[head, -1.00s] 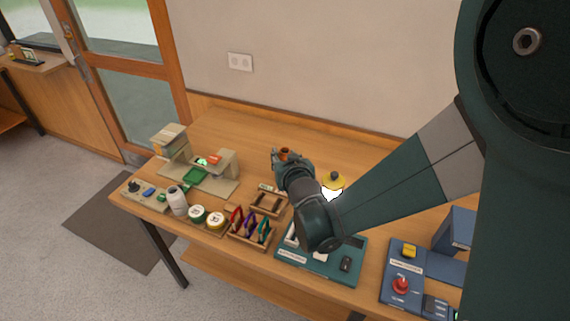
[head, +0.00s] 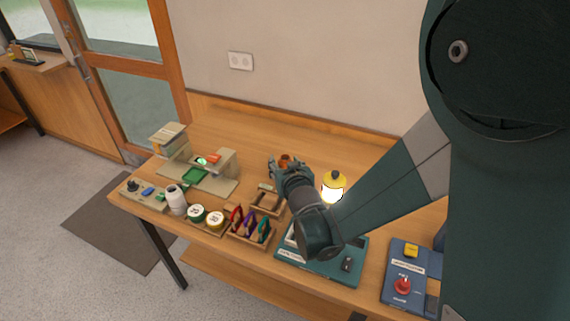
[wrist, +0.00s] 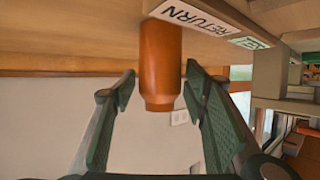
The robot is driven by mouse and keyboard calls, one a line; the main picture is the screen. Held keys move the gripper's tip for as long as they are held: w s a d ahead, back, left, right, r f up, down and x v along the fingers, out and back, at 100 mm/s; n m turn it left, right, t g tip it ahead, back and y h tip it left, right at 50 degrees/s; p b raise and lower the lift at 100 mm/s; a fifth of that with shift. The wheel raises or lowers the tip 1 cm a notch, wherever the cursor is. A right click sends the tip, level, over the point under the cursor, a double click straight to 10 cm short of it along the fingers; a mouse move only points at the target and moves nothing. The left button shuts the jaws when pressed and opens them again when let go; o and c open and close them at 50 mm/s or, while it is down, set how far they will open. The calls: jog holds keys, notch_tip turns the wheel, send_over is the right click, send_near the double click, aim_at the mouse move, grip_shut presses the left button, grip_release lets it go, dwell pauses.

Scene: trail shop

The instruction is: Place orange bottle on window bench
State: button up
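The orange bottle (head: 285,158) shows only in part in the head view, at the end of my gripper (head: 278,166) over the back of the workbench. In the wrist view, which is upside down, the orange bottle (wrist: 160,62) stands upright between my two fingers. Gaps show on both sides, so my gripper is open around it and not touching it. A wooden bench (head: 52,68) under the window at the far left appears to be the window bench.
A RETURN sign (wrist: 188,14) is close beside the bottle. A lit yellow lamp (head: 333,186) stands right of my wrist. Plier racks (head: 248,238), tape rolls (head: 215,221), a white bottle (head: 176,200) and a beige stand (head: 210,178) fill the left and front. The workbench's back strip is mostly clear.

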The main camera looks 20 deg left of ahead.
jog(key=shift+r, duration=0.2)
dwell(0.3)
jog(key=shift+p+v, duration=1.2)
jog(key=shift+v, duration=4.8)
jog(key=shift+o, duration=0.5)
